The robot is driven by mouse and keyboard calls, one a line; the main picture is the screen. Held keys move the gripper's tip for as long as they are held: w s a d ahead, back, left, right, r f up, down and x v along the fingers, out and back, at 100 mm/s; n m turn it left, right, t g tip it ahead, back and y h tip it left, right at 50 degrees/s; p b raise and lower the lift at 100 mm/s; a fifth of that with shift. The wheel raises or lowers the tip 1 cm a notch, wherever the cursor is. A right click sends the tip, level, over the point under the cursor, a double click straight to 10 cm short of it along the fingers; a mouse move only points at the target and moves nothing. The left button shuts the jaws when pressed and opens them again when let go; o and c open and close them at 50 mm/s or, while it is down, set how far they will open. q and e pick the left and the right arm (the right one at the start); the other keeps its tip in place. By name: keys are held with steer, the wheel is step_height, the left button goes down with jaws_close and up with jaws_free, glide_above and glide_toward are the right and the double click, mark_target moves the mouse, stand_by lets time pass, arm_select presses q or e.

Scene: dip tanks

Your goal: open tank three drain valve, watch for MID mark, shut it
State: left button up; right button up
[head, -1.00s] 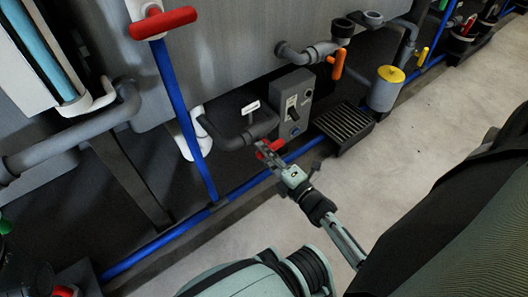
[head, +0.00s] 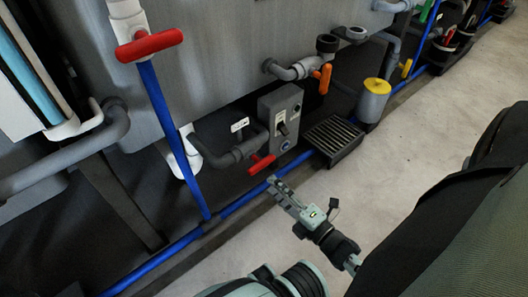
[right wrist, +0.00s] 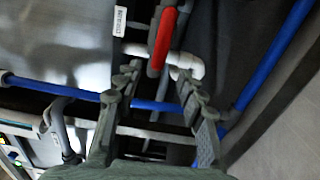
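A low grey pipe valve with a red handle (head: 262,163) sticks out under the grey tank (head: 215,60), beside a small white tag (head: 240,125) too small to read. My right gripper (head: 276,186) is just below and in front of this handle, apart from it. In the right wrist view the fingers of my right gripper (right wrist: 158,75) are spread and empty, with the red handle (right wrist: 163,40) beyond the tips. A light-blue sight column (head: 27,80) shows at the upper left; no MID mark is readable. My left gripper is out of view.
A grey switch box (head: 281,118) and a floor grate (head: 333,138) stand right of the valve. Another red handle (head: 148,45) sits higher left, an orange handle (head: 322,78) upper right. A blue pipe (head: 160,262) runs along the floor.

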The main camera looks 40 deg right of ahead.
steer(key=s, duration=0.2)
steer(key=shift+s+d, duration=0.1)
steer(key=shift+s, duration=0.25)
stand_by(0.4)
